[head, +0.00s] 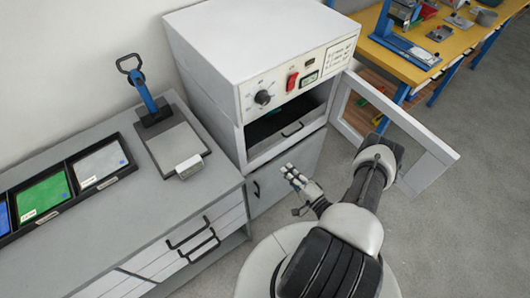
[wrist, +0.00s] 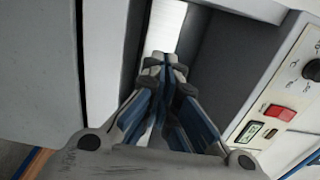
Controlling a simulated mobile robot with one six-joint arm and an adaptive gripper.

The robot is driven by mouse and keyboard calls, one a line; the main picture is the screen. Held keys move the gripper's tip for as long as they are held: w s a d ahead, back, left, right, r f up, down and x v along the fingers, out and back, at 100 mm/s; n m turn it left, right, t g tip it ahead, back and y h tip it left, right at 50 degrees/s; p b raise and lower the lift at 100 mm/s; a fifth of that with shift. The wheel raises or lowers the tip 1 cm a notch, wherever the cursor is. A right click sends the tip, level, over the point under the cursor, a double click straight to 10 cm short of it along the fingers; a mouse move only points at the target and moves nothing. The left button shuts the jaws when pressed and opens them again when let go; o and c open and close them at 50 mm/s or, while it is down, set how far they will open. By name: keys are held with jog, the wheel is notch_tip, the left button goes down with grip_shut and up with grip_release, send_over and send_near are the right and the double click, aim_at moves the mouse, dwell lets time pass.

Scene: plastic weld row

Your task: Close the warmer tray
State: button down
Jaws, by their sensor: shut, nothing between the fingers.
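The warmer (head: 250,50) is a white box with a control panel, and its hinged door (head: 352,115) stands open to the right. A dark tray (head: 275,132) with a black handle shows inside its opening. I cannot tell exactly how far out the tray sits. My gripper (head: 287,170) is in front of and below the opening, apart from the tray handle in the head view. In the wrist view the blue-sided fingers (wrist: 166,62) are together and empty. The tray is hard to make out in that view.
The open door stands beside my arm. A grey cabinet (head: 297,165) is under the warmer. A counter to the left holds a scale-like device (head: 175,145) and colored bins (head: 43,194). A yellow workbench (head: 400,50) is at the back right. Grey floor lies clear at right.

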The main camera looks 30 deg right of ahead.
aim_at(264, 145)
jog(key=w+b, duration=0.1)
jog(key=w, duration=0.7)
jog(key=w+a+b, duration=0.1)
jog(key=w, duration=0.3)
jog(key=shift+w+b, duration=0.1)
jog(key=shift+b, duration=0.2)
